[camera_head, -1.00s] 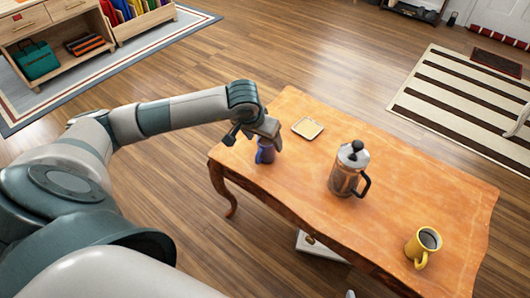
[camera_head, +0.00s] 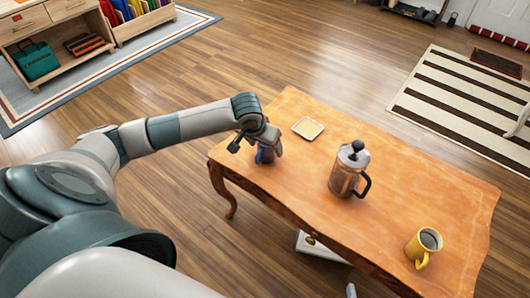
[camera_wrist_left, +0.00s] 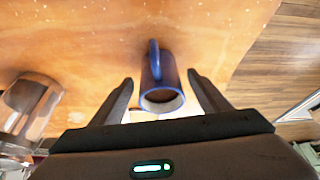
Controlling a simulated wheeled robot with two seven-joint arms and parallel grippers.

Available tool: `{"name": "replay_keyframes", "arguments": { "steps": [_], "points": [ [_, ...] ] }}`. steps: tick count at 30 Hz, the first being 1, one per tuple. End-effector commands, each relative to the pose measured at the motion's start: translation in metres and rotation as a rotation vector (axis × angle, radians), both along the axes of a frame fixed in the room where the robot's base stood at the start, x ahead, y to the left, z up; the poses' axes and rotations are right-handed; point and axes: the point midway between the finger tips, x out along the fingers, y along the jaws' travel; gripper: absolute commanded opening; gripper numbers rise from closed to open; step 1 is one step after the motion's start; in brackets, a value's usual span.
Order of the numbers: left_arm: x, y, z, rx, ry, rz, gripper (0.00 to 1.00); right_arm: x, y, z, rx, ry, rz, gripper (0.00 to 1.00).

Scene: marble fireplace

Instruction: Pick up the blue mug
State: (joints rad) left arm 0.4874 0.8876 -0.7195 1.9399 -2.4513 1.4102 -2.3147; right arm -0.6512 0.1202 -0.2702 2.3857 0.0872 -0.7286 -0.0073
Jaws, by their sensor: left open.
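The blue mug (camera_head: 264,156) stands near the left end of the wooden table (camera_head: 410,190), mostly hidden by my left gripper (camera_head: 266,150) in the head view. In the left wrist view the blue mug (camera_wrist_left: 160,80) lies between the two open fingers of my left gripper (camera_wrist_left: 158,95), with its handle pointing away from the palm. A gap shows between the mug and each finger, so the gripper is open around it and not closed on it. My right gripper is not in view.
A French press (camera_head: 349,170) stands right of the mug, and it also shows in the left wrist view (camera_wrist_left: 28,103). A small square tray (camera_head: 308,128) lies behind the mug. A yellow mug (camera_head: 423,246) with dark liquid stands at the right. Bare tabletop lies between them.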

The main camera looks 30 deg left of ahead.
Motion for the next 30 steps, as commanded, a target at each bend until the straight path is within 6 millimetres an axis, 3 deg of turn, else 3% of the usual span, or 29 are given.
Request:
{"name": "replay_keyframes", "arguments": {
  "steps": [16, 23, 30],
  "points": [
    [0.0015, 0.0005, -0.0034, 0.001, 0.0, 0.0, 0.7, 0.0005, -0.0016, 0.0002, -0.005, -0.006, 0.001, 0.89],
    [0.0014, 0.0005, -0.0033, 0.001, 0.0, 0.0, 0.15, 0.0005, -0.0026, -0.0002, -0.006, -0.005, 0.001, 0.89],
    [0.0021, 0.0006, -0.0021, 0.001, -0.002, 0.0, 0.12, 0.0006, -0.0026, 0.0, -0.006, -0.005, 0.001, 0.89]
  ]
}}
